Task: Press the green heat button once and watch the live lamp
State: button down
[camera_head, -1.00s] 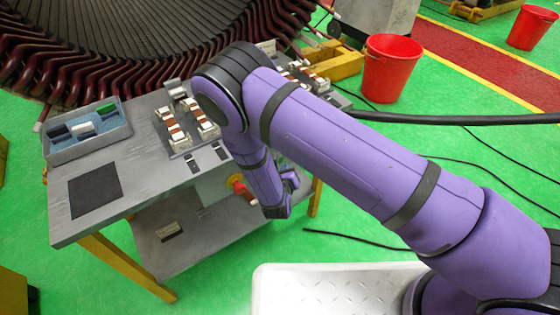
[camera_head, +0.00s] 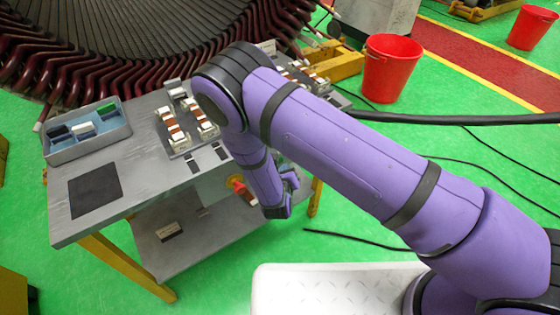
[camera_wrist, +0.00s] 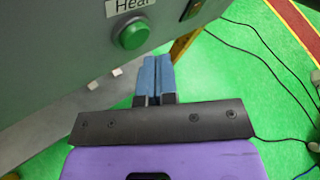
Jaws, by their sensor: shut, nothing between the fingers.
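The green heat button (camera_wrist: 133,34) shows in the wrist view, on a grey panel face under a label reading "Heat" (camera_wrist: 128,5). In the head view my gripper (camera_head: 290,185) is beside the table's right front, and the green button is hidden there.
A red-and-yellow stop knob (camera_head: 238,185) is on the table's front, left of my gripper. The work table (camera_head: 140,175) carries a blue tray (camera_head: 90,148), a black mat (camera_head: 95,190) and coil fixtures (camera_head: 187,125). A black cable (camera_head: 345,238) lies on the green floor.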

jog(key=shift+w+a, duration=0.15)
jog(key=shift+w, duration=0.05)
jog(key=shift+w+a, duration=0.1)
jog(key=shift+w, duration=0.05)
jog(key=shift+w+a, duration=0.2)
jog(key=shift+w, duration=0.15)
dwell(1.4)
jog(key=shift+s, duration=0.1)
jog(key=shift+s+d, duration=0.45)
jog(key=shift+s, duration=0.15)
jog(key=shift+s+d, duration=0.7)
jog(key=shift+s, duration=0.35)
jog(key=shift+s+d, duration=0.7)
jog(key=shift+s, duration=0.35)
dwell(3.1)
